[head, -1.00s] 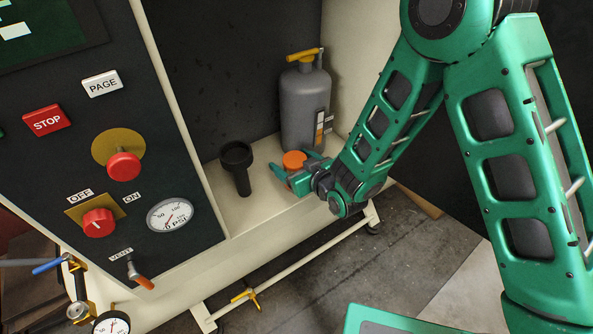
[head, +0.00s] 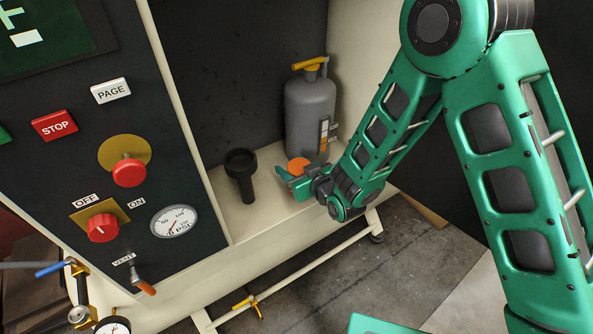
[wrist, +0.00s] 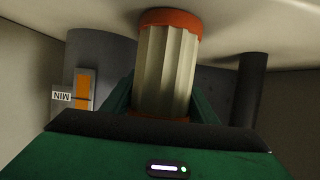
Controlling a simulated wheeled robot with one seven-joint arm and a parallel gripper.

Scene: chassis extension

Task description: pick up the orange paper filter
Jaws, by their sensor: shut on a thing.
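The orange paper filter (head: 298,165) is on the cream ledge of the machine, with its orange cap showing in the head view. In the wrist view the filter (wrist: 167,70) has a pleated pale body between orange end caps. My gripper (head: 292,180) is at the filter, with its green fingers on either side. In the wrist view my gripper (wrist: 163,108) is shut on the filter's body. The fingers hide most of the filter in the head view, so I cannot tell whether it touches the ledge.
A grey tank (head: 311,115) with a yellow handle stands right behind the filter. A black funnel-topped cylinder (head: 243,175) stands to the left on the cream ledge (head: 262,212). The control panel (head: 75,170) is further left. A cream rail (head: 290,280) runs below the ledge.

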